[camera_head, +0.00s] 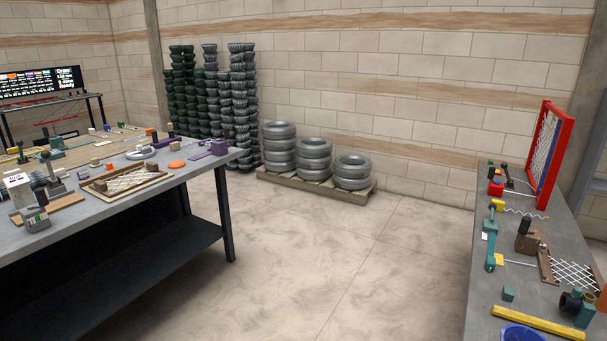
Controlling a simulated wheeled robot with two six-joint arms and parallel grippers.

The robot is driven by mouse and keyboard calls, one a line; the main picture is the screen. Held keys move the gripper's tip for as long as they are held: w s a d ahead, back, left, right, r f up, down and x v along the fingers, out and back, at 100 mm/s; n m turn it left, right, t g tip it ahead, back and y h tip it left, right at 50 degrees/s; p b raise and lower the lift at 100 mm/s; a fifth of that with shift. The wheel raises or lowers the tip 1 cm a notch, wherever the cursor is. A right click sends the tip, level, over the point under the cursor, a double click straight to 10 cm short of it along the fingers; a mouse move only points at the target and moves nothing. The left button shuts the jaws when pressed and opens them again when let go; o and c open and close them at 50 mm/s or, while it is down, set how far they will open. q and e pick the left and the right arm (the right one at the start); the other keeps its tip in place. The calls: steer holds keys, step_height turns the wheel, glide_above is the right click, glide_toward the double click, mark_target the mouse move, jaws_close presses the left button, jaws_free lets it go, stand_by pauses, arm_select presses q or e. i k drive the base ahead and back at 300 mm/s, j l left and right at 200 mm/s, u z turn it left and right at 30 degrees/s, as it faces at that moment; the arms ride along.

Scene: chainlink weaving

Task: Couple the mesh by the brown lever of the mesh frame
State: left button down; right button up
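A red upright frame (545,205) with mesh and a blue inner edge stands at the far right. I cannot tell which brown part is the lever. Neither gripper is in view.
The left table (205,170) carries many small tools and blocks. Between the tables the floor (345,270) is clear. Stacked tyres on a pallet (330,194) stand by the wall. A yellow bar (538,323) and blue bowl (520,334) lie at the right bench's near end.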

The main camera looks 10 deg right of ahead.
mark_target(503, 166)
steer(key=i+z, duration=0.2)
steer(key=i, duration=0.3)
steer(key=i+z, duration=0.2)
steer(key=i, duration=0.3)
steer(key=i+j+z, duration=0.15)
steer(key=i, duration=0.35)
steer(key=i+j+z, duration=0.2)
steer(key=i, duration=0.3)
steer(key=i+z, duration=0.45)
steer(key=i+j+z, duration=0.1)
steer(key=i+z, duration=0.4)
steer(key=i, duration=0.15)
steer(key=i+j+z, duration=0.45)
steer(key=i+l, duration=0.05)
steer(key=i, duration=0.05)
